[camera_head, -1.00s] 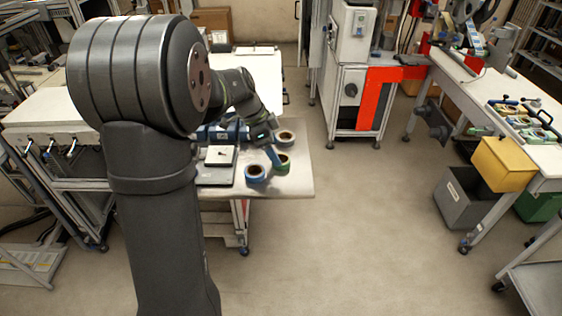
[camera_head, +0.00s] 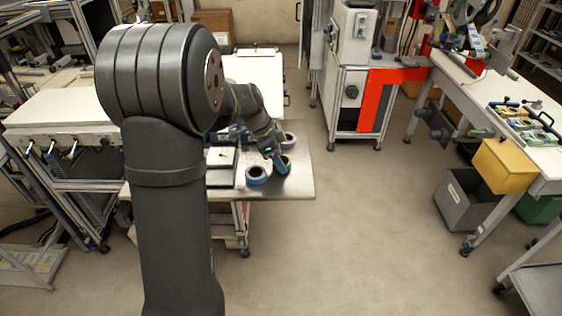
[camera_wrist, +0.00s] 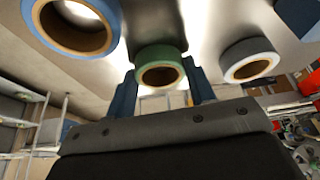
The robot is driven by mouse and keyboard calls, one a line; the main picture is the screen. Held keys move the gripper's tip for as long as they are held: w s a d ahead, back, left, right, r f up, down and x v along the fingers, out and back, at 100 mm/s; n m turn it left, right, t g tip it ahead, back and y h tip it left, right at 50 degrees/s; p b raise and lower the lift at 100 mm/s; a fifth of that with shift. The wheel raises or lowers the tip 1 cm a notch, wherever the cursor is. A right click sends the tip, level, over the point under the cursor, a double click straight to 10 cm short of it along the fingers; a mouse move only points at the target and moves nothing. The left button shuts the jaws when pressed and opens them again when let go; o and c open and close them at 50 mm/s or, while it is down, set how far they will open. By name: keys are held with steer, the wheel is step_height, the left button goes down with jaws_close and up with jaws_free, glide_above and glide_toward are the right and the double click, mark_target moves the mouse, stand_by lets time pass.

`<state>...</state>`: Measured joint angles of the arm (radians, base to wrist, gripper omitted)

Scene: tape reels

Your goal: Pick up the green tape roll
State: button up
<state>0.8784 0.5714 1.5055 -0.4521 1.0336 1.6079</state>
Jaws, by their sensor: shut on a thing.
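The green tape roll (camera_wrist: 157,53) is between the two blue fingers of my gripper (camera_wrist: 163,74) in the wrist view, one finger on each side. My gripper is shut on it. In the head view my gripper (camera_head: 280,163) is low over the front right of the table, and only a little green of the roll (camera_head: 290,160) shows beside the blue fingers. I cannot tell whether the roll still touches the table.
A blue tape roll (camera_head: 257,181) lies close to the left of my gripper, and a white one (camera_head: 291,141) lies behind it. A box-like device (camera_head: 221,158) stands further left. The table corner (camera_head: 303,187) at the front right is bare.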

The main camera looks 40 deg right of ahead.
step_height(320, 180, up, 4)
steer(key=shift+f, duration=0.1)
steer(key=s+r, duration=0.7)
steer(key=s, duration=0.5)
steer(key=w+a+r+n, duration=0.1)
steer(key=w+a, duration=0.4)
steer(key=w, duration=0.3)
steer(key=w+a+n+t, duration=0.1)
steer(key=w+a, duration=0.3)
steer(key=w, duration=0.4)
steer(key=w+a+r+n, duration=0.1)
steer(key=w+a, duration=0.4)
steer(key=w, duration=0.3)
steer(key=w+a+f, duration=0.2)
steer(key=w, duration=0.1)
steer(key=w+a+f, duration=0.2)
steer(key=w, duration=0.1)
steer(key=w+a+f, duration=0.2)
steer(key=w+f, duration=0.1)
steer(key=shift+w, duration=0.4)
steer(key=shift+w+a+f, duration=0.2)
steer(key=shift+w+f, duration=0.05)
steer(key=shift+w, duration=0.05)
steer(key=shift+f, duration=1.9)
steer(key=shift+h, duration=0.3)
